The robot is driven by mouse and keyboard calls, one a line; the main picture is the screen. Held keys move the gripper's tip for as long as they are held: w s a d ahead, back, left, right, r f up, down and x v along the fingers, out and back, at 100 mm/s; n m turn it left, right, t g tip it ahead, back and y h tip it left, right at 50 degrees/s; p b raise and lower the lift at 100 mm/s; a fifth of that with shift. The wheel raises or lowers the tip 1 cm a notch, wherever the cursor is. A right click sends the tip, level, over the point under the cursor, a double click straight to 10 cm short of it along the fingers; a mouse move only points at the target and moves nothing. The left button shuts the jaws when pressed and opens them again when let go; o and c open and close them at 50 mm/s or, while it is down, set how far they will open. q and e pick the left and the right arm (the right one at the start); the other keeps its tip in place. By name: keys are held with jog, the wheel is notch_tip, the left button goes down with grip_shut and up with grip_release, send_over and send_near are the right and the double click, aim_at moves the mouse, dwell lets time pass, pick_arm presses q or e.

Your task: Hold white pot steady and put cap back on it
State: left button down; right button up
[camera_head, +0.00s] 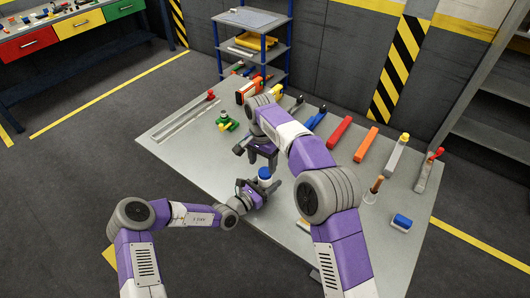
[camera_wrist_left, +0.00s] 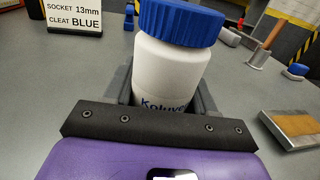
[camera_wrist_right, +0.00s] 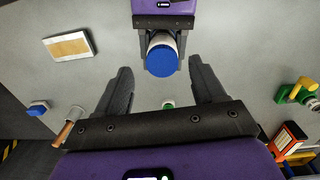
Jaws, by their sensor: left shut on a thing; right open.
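The white pot (camera_wrist_left: 172,72) stands upright between the fingers of my left gripper (camera_wrist_left: 165,92), which is shut on its body. The ribbed blue cap (camera_wrist_left: 180,20) sits on top of the pot; whether it is fully screwed down I cannot tell. In the head view the pot (camera_head: 264,183) and my left gripper (camera_head: 252,192) are near the table's front edge. My right gripper (camera_head: 258,152) is open and empty, pointing down just behind and above the pot. In the right wrist view the cap (camera_wrist_right: 161,61) shows between and beyond the open fingers (camera_wrist_right: 160,75).
The grey table (camera_head: 180,150) has free room to the left. A green-and-yellow valve-like part (camera_head: 226,122), an orange box (camera_head: 247,88) and several coloured bars stand farther back. A wooden-handled tool (camera_head: 374,188) and a blue block (camera_head: 402,221) are at right. A label sign (camera_wrist_left: 73,14) stands behind the pot.

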jog(key=n, duration=0.6)
jog(key=shift+r, duration=0.15)
jog(key=n, duration=0.4)
jog(key=shift+r, duration=0.1)
jog(key=n, duration=0.3)
jog(key=shift+r+n, duration=0.15)
jog(key=shift+n, duration=0.25)
jog(key=n, duration=0.4)
jog(key=shift+r, duration=0.2)
jog(key=n, duration=0.3)
jog(key=shift+w+d+r+n, duration=0.1)
jog(key=shift+r+n, duration=0.05)
jog(key=shift+n, duration=0.25)
jog(key=n, duration=0.5)
jog(key=shift+w+d+r+n, duration=0.1)
jog(key=shift+w+r+n, duration=0.05)
jog(key=shift+r+n, duration=0.15)
jog(key=n, duration=0.3)
jog(key=shift+r+n, duration=0.25)
jog(key=shift+n, duration=0.15)
jog(key=n, duration=0.4)
jog(key=shift+w+d+r+n+t, duration=0.15)
jog(key=shift+d+r+n+t, duration=0.05)
jog(key=shift+r+n+t, duration=0.1)
